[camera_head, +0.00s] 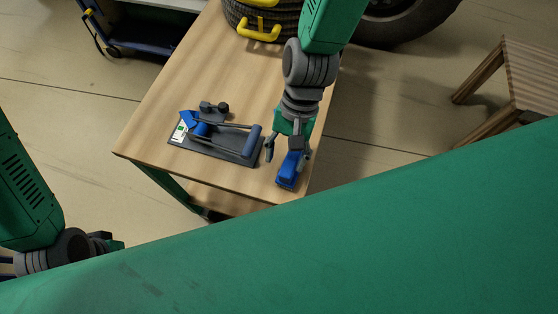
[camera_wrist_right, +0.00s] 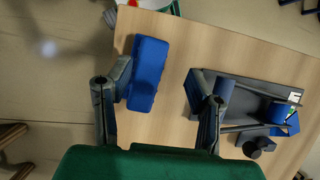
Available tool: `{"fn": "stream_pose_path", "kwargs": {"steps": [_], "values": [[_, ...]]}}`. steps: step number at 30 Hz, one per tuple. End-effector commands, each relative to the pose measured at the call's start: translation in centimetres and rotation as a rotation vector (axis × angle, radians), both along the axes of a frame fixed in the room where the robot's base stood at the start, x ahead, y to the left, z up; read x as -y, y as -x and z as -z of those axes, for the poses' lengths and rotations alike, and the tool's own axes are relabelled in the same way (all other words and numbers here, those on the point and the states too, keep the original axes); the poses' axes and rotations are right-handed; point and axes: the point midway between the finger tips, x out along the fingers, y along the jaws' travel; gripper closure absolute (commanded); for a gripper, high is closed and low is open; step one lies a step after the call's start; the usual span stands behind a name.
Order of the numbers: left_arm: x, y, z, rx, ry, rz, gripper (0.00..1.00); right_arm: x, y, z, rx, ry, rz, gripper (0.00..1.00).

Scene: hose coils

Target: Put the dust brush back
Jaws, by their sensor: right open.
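A blue block with a dark underside, which looks like the dust brush (camera_head: 289,171), lies at the near right corner of the wooden table. It also shows in the right wrist view (camera_wrist_right: 149,75). My right gripper (camera_head: 285,152) is open above it; one finger is close against the block's side, the other stands well apart. I cannot tell whether they touch. A dark grey tray-like holder (camera_head: 182,153) with a blue roll, bars and small blue parts lies to the left on the table. My left gripper (camera_head: 108,243) is partly visible at lower left; its jaws are unclear.
The wooden table (camera_head: 185,85) is bare behind the holder. A wooden slatted stool (camera_head: 530,75) is at right, and a blue trolley (camera_head: 150,45) at upper left. My green body covers the lower right.

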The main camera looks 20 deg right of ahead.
Motion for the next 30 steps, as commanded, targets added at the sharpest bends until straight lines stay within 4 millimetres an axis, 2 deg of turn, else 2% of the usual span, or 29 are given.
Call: {"fn": "stream_pose_path", "kwargs": {"steps": [3,9,13,18,23,25,28,30], "values": [[0.1,0.0,0.1,0.000,0.001,0.001,0.60,1.0,-1.0,-2.5,0.005,-0.004,0.003,0.53],[0.1,0.0,0.2,0.000,0.001,0.002,0.60,1.5,-2.2,-6.3,0.005,0.003,0.003,0.53],[0.1,0.0,0.3,0.000,0.001,0.002,0.60,1.6,-2.7,-7.9,0.002,0.006,0.002,0.53],[0.1,0.0,0.3,0.000,0.001,0.001,0.60,1.6,-2.9,-8.8,-0.001,0.008,0.001,0.53],[0.0,0.0,0.3,0.000,0.000,0.001,0.60,2.1,-2.9,-8.8,0.000,0.004,0.001,0.53],[0.0,0.0,0.3,0.000,0.000,0.001,0.60,2.7,-2.7,-8.1,0.007,0.011,-0.007,0.53],[0.0,0.0,0.3,0.000,0.001,0.001,0.60,5.1,-1.7,-5.2,0.048,0.039,-0.048,0.53],[0.1,0.0,0.3,0.000,0.001,0.001,0.60,7.4,-0.4,-2.3,0.096,0.072,-0.105,0.53]]}}
